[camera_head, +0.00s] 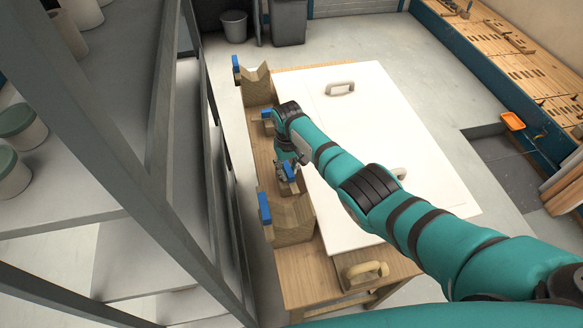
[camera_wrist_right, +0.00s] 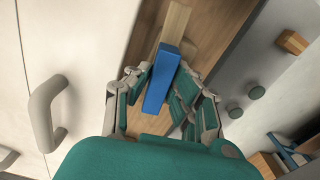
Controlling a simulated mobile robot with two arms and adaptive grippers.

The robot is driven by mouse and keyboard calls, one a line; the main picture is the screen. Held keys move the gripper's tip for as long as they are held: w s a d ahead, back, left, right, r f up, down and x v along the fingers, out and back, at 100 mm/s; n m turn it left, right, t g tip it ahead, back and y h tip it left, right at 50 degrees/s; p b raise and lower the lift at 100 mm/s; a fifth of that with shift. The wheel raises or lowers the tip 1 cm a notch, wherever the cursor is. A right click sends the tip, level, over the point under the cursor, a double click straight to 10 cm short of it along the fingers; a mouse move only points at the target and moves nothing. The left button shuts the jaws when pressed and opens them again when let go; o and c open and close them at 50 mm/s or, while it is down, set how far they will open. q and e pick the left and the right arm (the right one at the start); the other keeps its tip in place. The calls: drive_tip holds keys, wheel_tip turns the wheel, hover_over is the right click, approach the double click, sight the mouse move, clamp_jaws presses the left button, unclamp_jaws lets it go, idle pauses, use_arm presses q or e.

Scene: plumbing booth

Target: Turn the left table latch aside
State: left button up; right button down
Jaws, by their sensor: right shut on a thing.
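The table latch (camera_head: 289,171) is a small blue-ended piece on a wooden bar, at the left edge of the table between two wooden V-blocks. In the wrist view the blue end (camera_wrist_right: 160,82) lies between my fingers, with its pale wooden bar (camera_wrist_right: 175,22) running on beyond it. My right gripper (camera_head: 285,163) reaches down over the latch and is shut on the blue end. It also shows in the wrist view (camera_wrist_right: 161,88). A second blue-ended latch (camera_head: 267,114) sits farther along the same edge, partly hidden by my arm. My left gripper is not in view.
A white panel (camera_head: 375,110) with pale handles (camera_head: 340,88) covers most of the wooden table (camera_head: 300,275). V-blocks (camera_head: 292,222) with blue parts (camera_head: 265,208) line its left edge. A grey shelf frame (camera_head: 160,100) stands close on the left. Open floor lies right of the table.

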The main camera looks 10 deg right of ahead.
sight(288, 168)
drive_tip(key=shift+m, duration=0.6)
drive_tip(key=c, duration=1.2)
unclamp_jaws()
drive_tip(key=shift+r, duration=0.1)
wheel_tip(288, 168, up, 12)
